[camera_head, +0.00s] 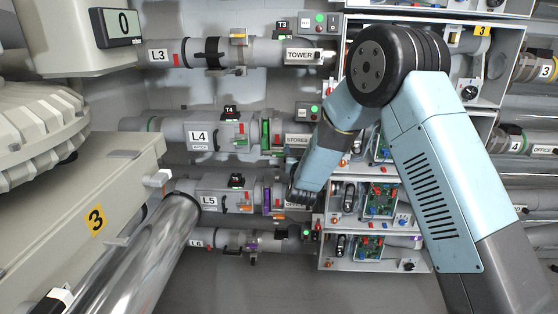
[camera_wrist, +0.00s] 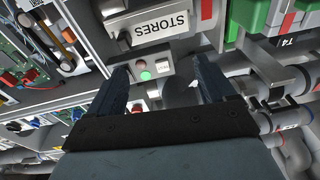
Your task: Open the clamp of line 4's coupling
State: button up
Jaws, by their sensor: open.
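Line 4's tube carries the L4 label (camera_head: 199,136) and runs left to right in the head view. A green coupling part (camera_head: 265,134) stands on it, left of the STORES label (camera_head: 297,141). In the wrist view, a green part (camera_wrist: 247,14) shows at the top right, near the upside-down STORES label (camera_wrist: 161,28). I cannot make out the clamp's lever or its state. My gripper (camera_head: 301,194) is right of and below the coupling in the head view. In the wrist view my gripper (camera_wrist: 160,75) is open, with nothing between its fingers.
A button box (camera_wrist: 147,70) with a green button lies beyond my fingers in the wrist view. Open bays with circuit boards (camera_head: 382,197) stand at the right. Line 5 (camera_head: 214,190) runs below line 4. A large beige housing (camera_head: 75,205) fills the left.

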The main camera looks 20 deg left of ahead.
aim_at(279, 156)
jog(key=s+a+f+t, duration=0.2)
jog(key=s+a+f, duration=0.1)
jog(key=f, duration=0.3)
jog(key=s+a+f+t, duration=0.1)
jog(key=s+a+f, duration=0.3)
jog(key=f, duration=0.2)
jog(key=x, duration=1.3)
jog(key=shift+w+d, duration=0.15)
jog(key=shift+w, duration=0.2)
jog(key=c, duration=1.5)
